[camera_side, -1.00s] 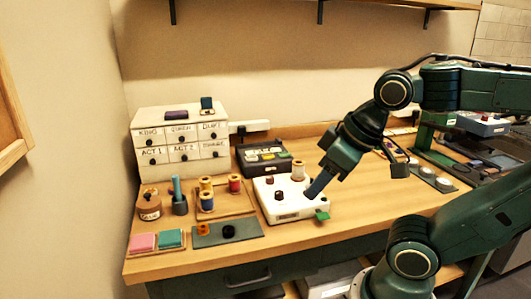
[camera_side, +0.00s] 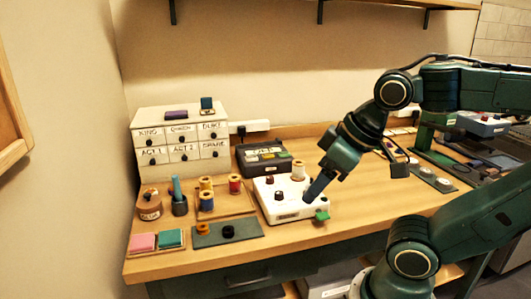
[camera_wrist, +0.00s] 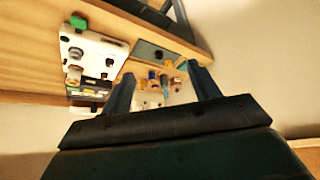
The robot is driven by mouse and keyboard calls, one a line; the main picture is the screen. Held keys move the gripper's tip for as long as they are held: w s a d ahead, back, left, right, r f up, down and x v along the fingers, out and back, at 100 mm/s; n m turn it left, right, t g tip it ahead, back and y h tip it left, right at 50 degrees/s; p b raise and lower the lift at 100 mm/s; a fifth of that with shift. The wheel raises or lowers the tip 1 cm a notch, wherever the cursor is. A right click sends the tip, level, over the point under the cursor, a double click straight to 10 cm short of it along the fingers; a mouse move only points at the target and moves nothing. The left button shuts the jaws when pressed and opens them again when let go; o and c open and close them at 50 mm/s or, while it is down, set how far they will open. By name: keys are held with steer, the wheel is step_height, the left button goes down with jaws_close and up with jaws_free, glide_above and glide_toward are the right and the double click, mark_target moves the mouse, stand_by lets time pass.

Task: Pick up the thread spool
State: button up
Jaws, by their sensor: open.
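Several thread spools stand on the table. A blue spool (camera_side: 206,202) with a yellow one (camera_side: 206,184) behind it and a red spool (camera_side: 235,184) stand on a wooden tray (camera_side: 238,212). A pale spool (camera_side: 298,170) stands on or just behind the white box (camera_side: 285,211). My gripper (camera_side: 312,194) hangs over the right side of the white box, empty, apart from the spools. In the wrist view my gripper (camera_wrist: 161,82) shows two spread fingers, with small coloured spools visible far off between them. Contact with the white box cannot be told.
The white box has dark knobs and a green tab (camera_side: 322,216). A black device (camera_side: 262,157) stands behind it. A grey mat (camera_side: 252,235) with a black disc lies in front. A lettered drawer cabinet (camera_side: 182,135) stands back left; pink and green pads (camera_side: 143,242) lie front left.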

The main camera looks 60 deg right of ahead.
steer(key=w+d+r+n+g, duration=0.25)
steer(key=w+d+n, duration=0.2)
steer(key=w, duration=0.25)
steer(key=n+g, duration=0.3)
steer(key=n, duration=0.8)
glide_above(298, 170)
step_height(298, 170, down, 6)
steer(key=shift+w+d+n, duration=0.2)
steer(key=shift+d+n, duration=0.15)
steer(key=shift+d, duration=0.35)
steer(key=shift+f, duration=0.15)
step_height(298, 170, down, 8)
steer(key=shift+f, duration=0.2)
